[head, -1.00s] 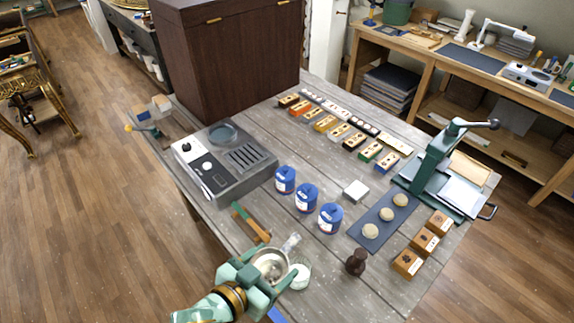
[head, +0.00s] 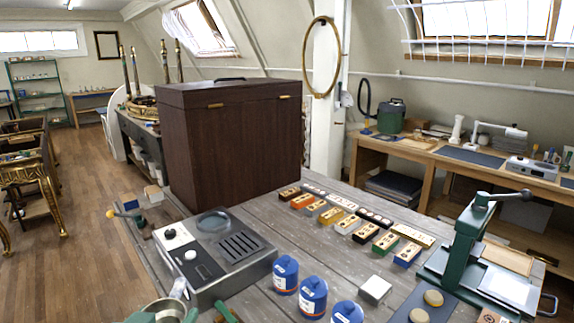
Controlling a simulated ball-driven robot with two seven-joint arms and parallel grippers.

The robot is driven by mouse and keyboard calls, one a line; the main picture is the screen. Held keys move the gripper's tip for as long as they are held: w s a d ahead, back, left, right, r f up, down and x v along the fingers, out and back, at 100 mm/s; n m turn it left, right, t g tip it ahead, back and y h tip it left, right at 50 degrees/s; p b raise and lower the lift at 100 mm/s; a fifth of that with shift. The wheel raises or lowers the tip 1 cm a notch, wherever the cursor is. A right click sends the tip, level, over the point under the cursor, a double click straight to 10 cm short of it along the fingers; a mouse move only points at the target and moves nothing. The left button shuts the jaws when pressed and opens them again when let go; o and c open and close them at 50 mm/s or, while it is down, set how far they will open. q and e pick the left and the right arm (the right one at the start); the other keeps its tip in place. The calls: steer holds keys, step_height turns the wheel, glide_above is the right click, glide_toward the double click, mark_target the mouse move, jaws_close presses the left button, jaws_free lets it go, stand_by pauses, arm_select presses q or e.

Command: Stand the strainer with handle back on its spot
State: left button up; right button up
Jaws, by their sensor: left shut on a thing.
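The strainer (head: 166,309), a round metal bowl with a pale rim, shows at the bottom edge of the head view. My left gripper (head: 164,316) is shut on it; only green parts of the gripper show at either side of the bowl. The lower part of the strainer and its handle are cut off by the frame. A small clear piece (head: 180,288) shows just above the bowl, in front of the grey machine's near corner. I cannot tell which place is the strainer's spot.
The grey machine (head: 240,282) stands right of the strainer, with the dark wooden cabinet (head: 235,150) behind. Blue canisters (head: 313,296) stand at the front centre. Rows of small blocks (head: 361,234) and a green press (head: 470,245) are farther right. Bare tabletop (head: 335,262) shows between them.

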arm_select(q)
steer(key=shift+s+d+f+n+y, duration=0.15)
steer(key=shift+d+n+y, duration=0.15)
steer(key=shift+y, duration=0.1)
steer(key=shift+a, duration=0.1)
steer(key=shift+a+h, duration=0.1)
steer(key=shift+h, duration=0.2)
